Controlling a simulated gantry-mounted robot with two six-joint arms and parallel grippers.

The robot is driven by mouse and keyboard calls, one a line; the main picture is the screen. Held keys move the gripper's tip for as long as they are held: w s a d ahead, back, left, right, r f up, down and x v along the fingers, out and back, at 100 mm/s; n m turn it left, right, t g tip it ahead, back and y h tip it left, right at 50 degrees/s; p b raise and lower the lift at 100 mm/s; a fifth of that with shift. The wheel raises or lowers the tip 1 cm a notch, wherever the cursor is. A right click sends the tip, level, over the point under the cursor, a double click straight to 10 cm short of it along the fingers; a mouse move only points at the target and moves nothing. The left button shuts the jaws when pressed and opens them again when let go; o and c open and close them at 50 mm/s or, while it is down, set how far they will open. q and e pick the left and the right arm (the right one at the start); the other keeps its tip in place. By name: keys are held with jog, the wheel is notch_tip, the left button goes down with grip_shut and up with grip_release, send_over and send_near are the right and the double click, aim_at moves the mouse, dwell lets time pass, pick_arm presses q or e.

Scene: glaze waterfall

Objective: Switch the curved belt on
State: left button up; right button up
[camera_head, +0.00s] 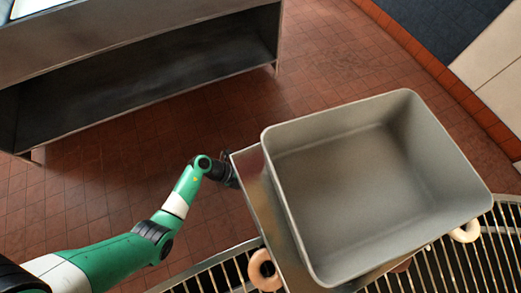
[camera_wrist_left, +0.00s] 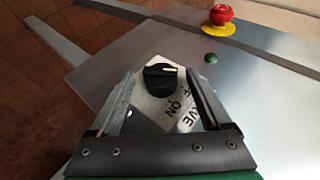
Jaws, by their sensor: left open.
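In the left wrist view a black rotary knob (camera_wrist_left: 160,78) with a white pointer line sits on a pale label plate (camera_wrist_left: 158,108). The label text is partly hidden; "ON" and "VE" can be read. The pointer line points to the right in the picture. My left gripper (camera_wrist_left: 163,84) is open, with one finger on each side of the knob. I cannot tell whether the fingers touch it. In the head view my left gripper (camera_head: 231,175) is at the side of the metal box. The curved belt (camera_head: 225,280) of metal rollers runs along the bottom. My right gripper is not in view.
A red emergency button (camera_wrist_left: 221,14) on a yellow base and a small green button (camera_wrist_left: 211,58) are beyond the knob. A large grey bin (camera_head: 290,215) stands over the belt. Rings (camera_head: 262,270) lie on the belt. A steel table (camera_head: 130,75) stands upper left.

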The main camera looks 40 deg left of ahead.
pick_arm(q)
jog(key=shift+w+d+f, duration=0.1)
jog(key=shift+w+d, duration=0.05)
jog(key=shift+d, duration=0.05)
grip_shut()
dwell(0.3)
jog(key=shift+f, duration=0.1)
jog(key=shift+a+f+t+h+b, duration=0.1)
jog(key=shift+f+t+h+b, duration=0.15)
jog(key=shift+t+h+b, duration=0.5)
jog(key=shift+s+f+m+t+h+b, duration=0.1)
jog(key=shift+m+t+h+b, duration=0.65)
jog(key=shift+b, duration=1.15)
jog(key=shift+s+f+m+t+h+b, duration=0.1)
jog(key=shift+m+t+h+b, duration=0.25)
jog(key=shift+t+b, duration=1.15)
jog(key=shift+r+g+b, duration=0.1)
jog(key=shift+g+b, duration=0.2)
jog(key=shift+b, duration=0.05)
